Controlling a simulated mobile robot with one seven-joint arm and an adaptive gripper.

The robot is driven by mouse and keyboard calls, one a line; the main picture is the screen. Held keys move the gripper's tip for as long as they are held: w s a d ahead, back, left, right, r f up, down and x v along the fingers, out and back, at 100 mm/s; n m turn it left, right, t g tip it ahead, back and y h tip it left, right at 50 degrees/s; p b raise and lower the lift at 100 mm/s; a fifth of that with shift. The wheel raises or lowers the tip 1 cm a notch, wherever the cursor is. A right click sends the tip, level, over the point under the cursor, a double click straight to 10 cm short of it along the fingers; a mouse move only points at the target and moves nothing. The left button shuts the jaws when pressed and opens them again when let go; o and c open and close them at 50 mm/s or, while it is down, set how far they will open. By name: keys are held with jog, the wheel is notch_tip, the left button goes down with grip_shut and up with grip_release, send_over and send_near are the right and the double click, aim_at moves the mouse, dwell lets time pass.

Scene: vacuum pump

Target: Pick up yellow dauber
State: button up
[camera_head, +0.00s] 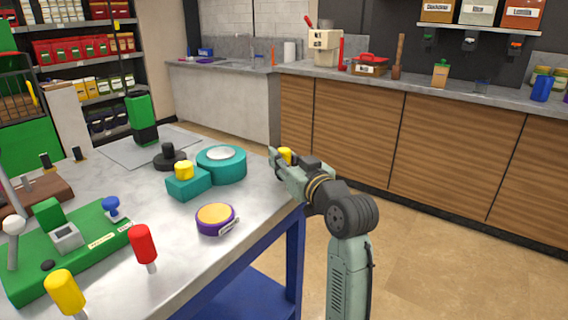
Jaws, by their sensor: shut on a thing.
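A small yellow thing (286,153), which looks like the yellow dauber, shows between the fingers of my gripper (277,160). My gripper is shut on it, at the right edge of the worktable. The fingers and the gripper body hide most of it, so I cannot see its lower part or whether it touches the table. Another yellow knob (184,169) sits on a teal block (188,184) to the left. A yellow-handled tool (66,291) stands at the near left.
The metal worktable (172,240) also bears a round teal container (221,165), a purple-rimmed tape measure (215,219), a red-handled tool (144,245) and a green fixture (75,262). A wooden counter (440,150) stands behind. Floor (440,260) is clear on the right.

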aim_at(285, 150)
jog(key=shift+r, duration=0.1)
jog(key=shift+r, duration=0.5)
jog(key=shift+s+d+r+b, duration=0.1)
jog(key=shift+s+r+b, duration=0.15)
jog(key=shift+r, duration=0.35)
jog(key=shift+s+r+b, duration=0.15)
jog(key=shift+r+b, duration=0.05)
jog(key=shift+r, duration=0.4)
jog(key=s+d+r+b, duration=0.1)
jog(key=s+d+b, duration=0.1)
jog(key=s, duration=1.3)
jog(key=shift+r, duration=0.2)
